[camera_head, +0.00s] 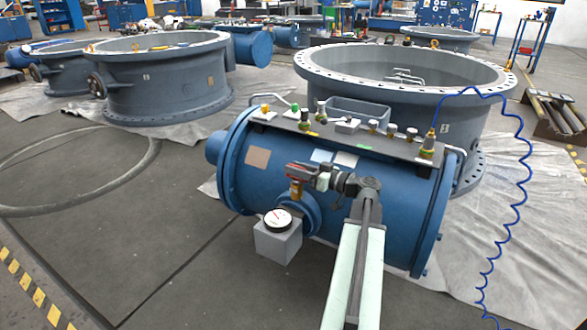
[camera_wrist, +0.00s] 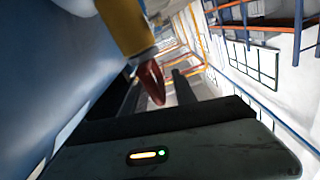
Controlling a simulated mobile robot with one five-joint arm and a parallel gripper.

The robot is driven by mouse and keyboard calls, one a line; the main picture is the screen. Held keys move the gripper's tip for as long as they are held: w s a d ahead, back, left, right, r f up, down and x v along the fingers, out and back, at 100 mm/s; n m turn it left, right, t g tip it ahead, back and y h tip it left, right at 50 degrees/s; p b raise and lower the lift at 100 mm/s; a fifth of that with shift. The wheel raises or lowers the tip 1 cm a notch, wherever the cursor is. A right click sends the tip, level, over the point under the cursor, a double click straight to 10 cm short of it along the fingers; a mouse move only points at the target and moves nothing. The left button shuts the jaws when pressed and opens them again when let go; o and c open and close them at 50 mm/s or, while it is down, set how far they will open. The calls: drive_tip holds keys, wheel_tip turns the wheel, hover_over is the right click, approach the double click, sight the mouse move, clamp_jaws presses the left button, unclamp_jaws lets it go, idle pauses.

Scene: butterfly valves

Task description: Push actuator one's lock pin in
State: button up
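Actuator one appears to be the blue horizontal cylinder (camera_head: 400,205) in the head view; no label is legible. A brass fitting (camera_head: 296,189) with a red part (camera_head: 297,171) stands on its front side, above a round gauge. I cannot tell for certain that this is the lock pin. My gripper (camera_head: 306,174) is right at the red part. In the wrist view, the brass fitting (camera_wrist: 125,25) is at the top and the red part (camera_wrist: 152,82) shows between the dark fingers of my gripper (camera_wrist: 155,92). The fingers look apart; contact cannot be made out.
A white-faced gauge (camera_head: 278,219) on a grey box (camera_head: 278,242) sits just below the brass fitting. A top plate (camera_head: 295,124) carries several fittings. A blue coiled hose (camera_head: 520,150) hangs at right. A large grey valve ring (camera_head: 400,85) stands behind.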

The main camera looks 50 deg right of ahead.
drive_tip(key=v, duration=0.6)
drive_tip(key=shift+s, duration=0.35)
